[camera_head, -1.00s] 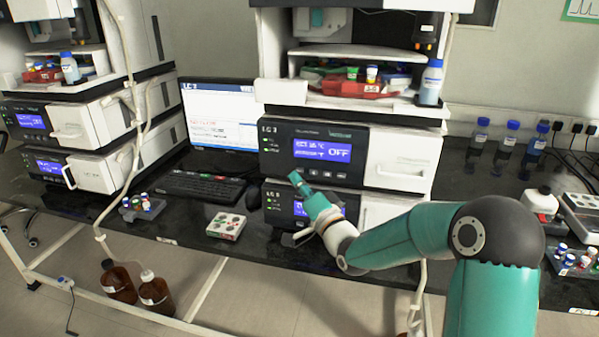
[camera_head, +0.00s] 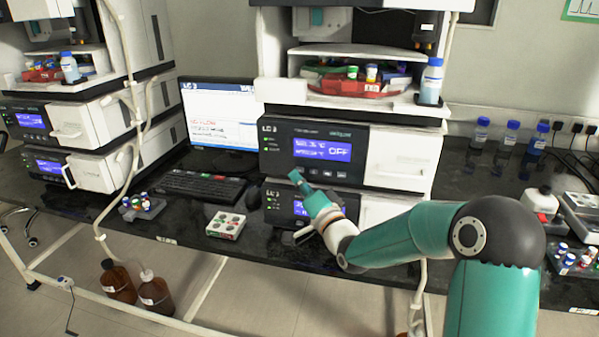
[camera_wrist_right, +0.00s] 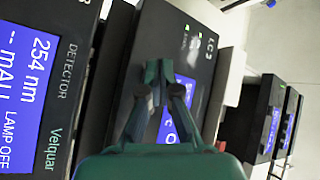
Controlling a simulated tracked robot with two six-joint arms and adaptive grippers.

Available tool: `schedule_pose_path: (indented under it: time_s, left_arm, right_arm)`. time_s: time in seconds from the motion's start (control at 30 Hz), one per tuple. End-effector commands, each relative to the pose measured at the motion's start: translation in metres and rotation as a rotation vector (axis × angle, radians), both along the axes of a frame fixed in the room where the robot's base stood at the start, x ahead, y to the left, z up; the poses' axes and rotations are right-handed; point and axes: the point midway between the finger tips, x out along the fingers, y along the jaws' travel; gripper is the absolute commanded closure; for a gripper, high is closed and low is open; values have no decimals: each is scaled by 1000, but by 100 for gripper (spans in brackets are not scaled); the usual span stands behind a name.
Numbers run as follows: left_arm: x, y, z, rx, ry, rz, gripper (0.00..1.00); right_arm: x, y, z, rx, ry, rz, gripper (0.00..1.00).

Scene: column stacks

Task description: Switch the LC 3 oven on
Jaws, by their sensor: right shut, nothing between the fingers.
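The LC 3 oven (camera_head: 274,142) is the dark upper front panel of the middle stack. Its blue display (camera_head: 322,149) reads OFF on the right beside two small temperature lines, and a row of small buttons sits below it. My right gripper (camera_head: 297,179) is shut and empty, at the lower left of this panel. Whether it touches the panel cannot be told. In the right wrist view, which is turned sideways, the shut fingers (camera_wrist_right: 160,70) lie in front of the LC 3 panel (camera_wrist_right: 201,60) and hide part of its blue display. My left gripper is out of view.
Below the oven is another LC 3 unit with a display, a detector reading LAMP OFF in the wrist view (camera_wrist_right: 32,75). Blue-capped bottles (camera_head: 511,134) stand at the right. A similar stack stands far left.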

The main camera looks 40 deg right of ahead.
Motion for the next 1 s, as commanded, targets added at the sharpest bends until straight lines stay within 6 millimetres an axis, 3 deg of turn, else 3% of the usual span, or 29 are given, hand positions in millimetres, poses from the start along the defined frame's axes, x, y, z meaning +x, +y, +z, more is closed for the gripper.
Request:
schedule_pose_path:
  time_s: [1.0]
  left_arm:
    - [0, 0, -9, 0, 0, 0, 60]
  right_arm:
    - [7, -9, 1, 0, -2, -1, 100]
